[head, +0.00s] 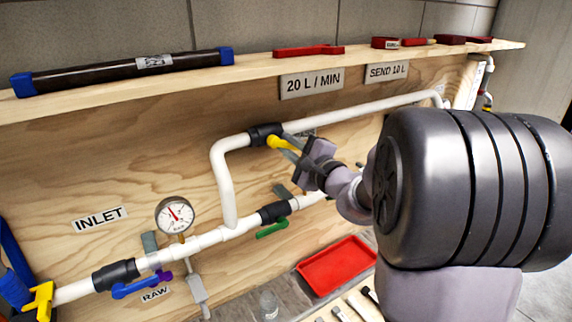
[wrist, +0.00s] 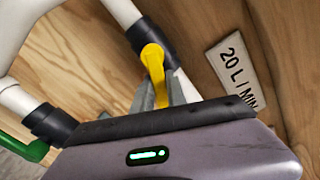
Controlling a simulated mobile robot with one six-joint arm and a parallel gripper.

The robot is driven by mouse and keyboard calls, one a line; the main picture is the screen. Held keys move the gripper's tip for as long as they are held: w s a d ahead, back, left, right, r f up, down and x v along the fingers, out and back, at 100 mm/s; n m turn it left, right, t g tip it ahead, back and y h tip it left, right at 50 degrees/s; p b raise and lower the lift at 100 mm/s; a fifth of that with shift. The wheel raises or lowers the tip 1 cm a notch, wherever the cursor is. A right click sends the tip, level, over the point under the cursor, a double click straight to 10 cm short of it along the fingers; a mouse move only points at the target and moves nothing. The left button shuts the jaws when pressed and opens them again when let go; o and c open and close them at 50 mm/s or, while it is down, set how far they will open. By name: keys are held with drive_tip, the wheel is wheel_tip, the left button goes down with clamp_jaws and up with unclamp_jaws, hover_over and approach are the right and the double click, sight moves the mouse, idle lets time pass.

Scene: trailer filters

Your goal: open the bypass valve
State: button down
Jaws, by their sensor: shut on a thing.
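The bypass valve is a black body (head: 265,134) on the upper white pipe, with a yellow lever handle (head: 274,142). In the wrist view the yellow handle (wrist: 153,60) runs from the black body (wrist: 146,34) down between my fingers. The handle lies at an angle to the pipe, neither clearly along it nor straight across. My gripper (head: 290,147) is shut on the yellow handle, also seen in the wrist view (wrist: 160,92). The far end of the handle is hidden by my gripper.
Below are a green-handled valve (head: 272,229), a purple/blue-handled valve (head: 140,285) and a pressure gauge (head: 175,215). A "20 L / MIN" sign (head: 312,83) hangs above. A shelf (head: 250,65) juts out overhead. A red tray (head: 335,265) lies on the bench below.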

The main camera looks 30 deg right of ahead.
drive_tip(key=n+b, duration=0.1)
drive_tip(key=b, duration=0.1)
drive_tip(key=n+b, duration=0.2)
drive_tip(key=b, duration=0.1)
drive_tip(key=shift+d+r+n, duration=0.15)
drive_tip(key=shift+r+n, duration=0.15)
drive_tip(key=shift+r, duration=0.1)
drive_tip(key=shift+r+n+b, duration=0.35)
drive_tip(key=shift+n+b, duration=0.35)
drive_tip(key=shift+b, duration=0.45)
drive_tip(key=shift+r, duration=0.2)
drive_tip(key=c, duration=1.3)
unclamp_jaws()
drive_tip(key=shift+c, duration=0.2)
drive_tip(key=s+p, duration=0.1)
drive_tip(key=s, duration=1.6)
drive_tip(key=shift+s+d+p, duration=0.2)
drive_tip(key=shift+d+p, duration=0.1)
